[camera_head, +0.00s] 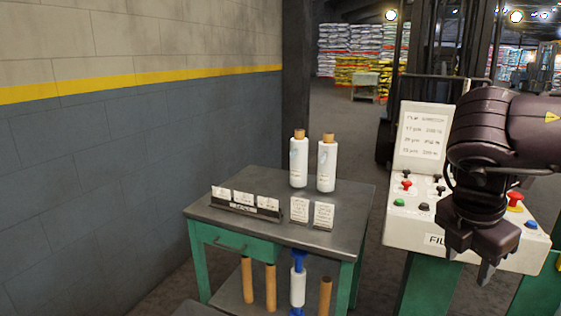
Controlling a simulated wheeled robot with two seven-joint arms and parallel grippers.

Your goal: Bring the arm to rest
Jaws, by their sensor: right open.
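My right arm comes in from the right edge, dark and bent downward. Its gripper (470,266) hangs open with the fingertips pointing down, in front of the lower part of the white control panel (408,228). Its fingers look empty. The arm and gripper hide part of the panel. Whether the fingers touch the panel I cannot tell. My left gripper does not show.
A green-legged table (345,215) holds two white bottles (299,162), a card rack (246,204) and two cards. Wooden rollers (270,288) stand on its lower shelf. A block wall (90,160) bounds the left. Stacked sacks (358,72) stand far behind.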

